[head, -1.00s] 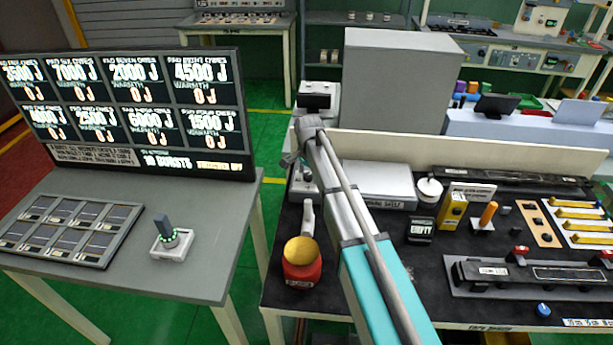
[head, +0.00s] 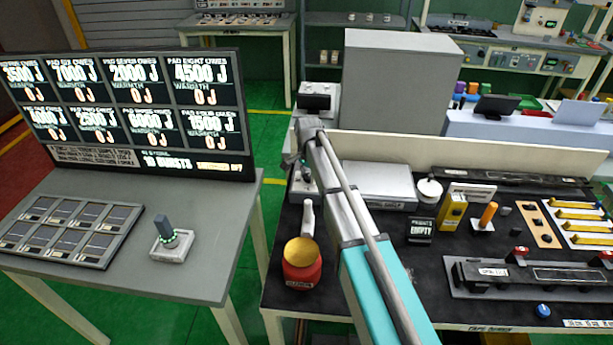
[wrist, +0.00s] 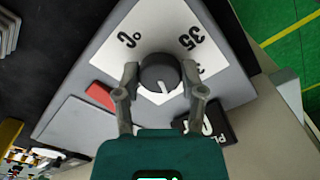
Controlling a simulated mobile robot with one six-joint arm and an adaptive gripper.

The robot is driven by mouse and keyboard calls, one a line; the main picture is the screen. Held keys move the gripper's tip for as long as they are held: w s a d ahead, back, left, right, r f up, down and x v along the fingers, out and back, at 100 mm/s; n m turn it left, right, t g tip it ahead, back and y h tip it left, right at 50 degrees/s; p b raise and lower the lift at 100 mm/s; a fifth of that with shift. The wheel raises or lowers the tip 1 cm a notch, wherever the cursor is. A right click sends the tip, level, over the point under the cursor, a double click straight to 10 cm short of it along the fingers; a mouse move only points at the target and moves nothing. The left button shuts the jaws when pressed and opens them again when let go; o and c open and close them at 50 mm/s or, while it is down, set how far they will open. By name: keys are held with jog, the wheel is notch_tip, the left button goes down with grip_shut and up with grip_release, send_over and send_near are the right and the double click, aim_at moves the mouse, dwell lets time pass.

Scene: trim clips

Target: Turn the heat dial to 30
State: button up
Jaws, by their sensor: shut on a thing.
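The heat dial (wrist: 160,76) is a round black knob with a white pointer line, on a white scale plate (wrist: 158,30) in the wrist view. The pointer line points toward the bottom of the picture, slightly right. Another number at right is partly hidden by a finger. My gripper (wrist: 160,75) is shut on the knob, one finger on each side. In the head view my arm hides the dial, and the gripper is hard to make out.
A red button (wrist: 101,96) and a black label (wrist: 211,124) are close to the fingers. In the head view, a red pot (head: 302,268) with a yellow top stands on the black bench left of my arm. A grey box (head: 400,85) rises behind.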

jog(key=n, duration=0.5)
jog(key=shift+n, duration=0.3)
jog(key=n, duration=0.5)
jog(key=shift+d, duration=0.1)
jog(key=shift+n, duration=0.3)
jog(key=o, duration=1.1)
jog(key=shift+o, duration=0.2)
